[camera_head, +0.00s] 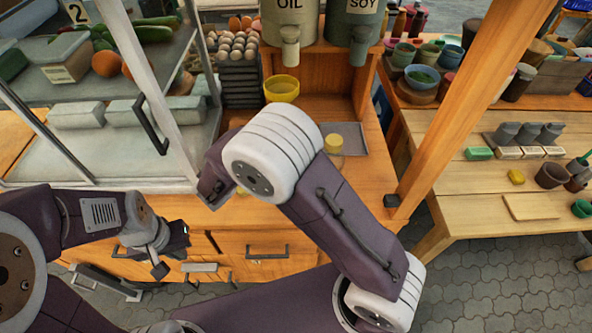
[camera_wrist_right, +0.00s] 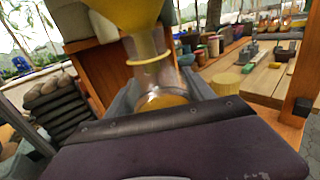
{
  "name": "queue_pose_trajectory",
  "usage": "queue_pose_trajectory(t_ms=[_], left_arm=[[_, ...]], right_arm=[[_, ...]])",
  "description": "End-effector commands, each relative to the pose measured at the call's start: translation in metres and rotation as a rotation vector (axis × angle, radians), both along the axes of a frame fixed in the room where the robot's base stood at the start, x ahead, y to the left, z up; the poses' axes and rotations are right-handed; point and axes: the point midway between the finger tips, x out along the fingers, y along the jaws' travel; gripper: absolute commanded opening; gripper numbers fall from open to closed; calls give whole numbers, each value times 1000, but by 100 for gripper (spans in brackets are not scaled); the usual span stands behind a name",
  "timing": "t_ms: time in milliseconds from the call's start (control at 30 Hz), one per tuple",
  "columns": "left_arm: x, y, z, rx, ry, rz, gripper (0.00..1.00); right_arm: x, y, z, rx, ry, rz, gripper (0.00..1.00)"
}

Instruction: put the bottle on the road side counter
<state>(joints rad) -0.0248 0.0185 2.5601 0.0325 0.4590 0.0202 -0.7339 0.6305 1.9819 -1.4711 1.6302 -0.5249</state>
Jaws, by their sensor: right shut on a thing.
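In the right wrist view a clear glass bottle (camera_wrist_right: 163,98) with amber contents and a yellow neck ring stands between the fingers of my right gripper (camera_wrist_right: 162,88), which is shut on it. A yellow funnel-like piece (camera_wrist_right: 125,14) sits above the bottle's neck; a yellow bowl-shaped top (camera_head: 282,88) shows below the oil dispenser in the head view. My right gripper is hidden behind its arm in the head view. My left gripper (camera_head: 172,252) is open and empty in front of the wooden counter (camera_head: 376,165), near its drawers.
A small yellow-topped cylinder (camera_head: 334,144) stands by a grey tray (camera_head: 352,137) on the counter. Oil (camera_head: 290,22) and soy (camera_head: 351,25) dispensers hang above. A glass case (camera_head: 95,150) is at left. A wooden post (camera_head: 455,110) separates the counter from the side table (camera_head: 470,190).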

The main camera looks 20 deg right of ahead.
Motion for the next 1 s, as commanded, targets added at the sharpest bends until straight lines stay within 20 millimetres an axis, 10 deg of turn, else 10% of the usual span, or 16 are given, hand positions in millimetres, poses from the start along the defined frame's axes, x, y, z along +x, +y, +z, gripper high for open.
queue_pose_trajectory(t_ms=[233, 1000], left_arm=[[0, 0, -10, 0, 0, 0, 0], [0, 0, -19, 0, 0, 0, 0]], right_arm=[[0, -1, -52, -5, 3, -1, 1], [0, 0, -99, -1, 0, -1, 1]])
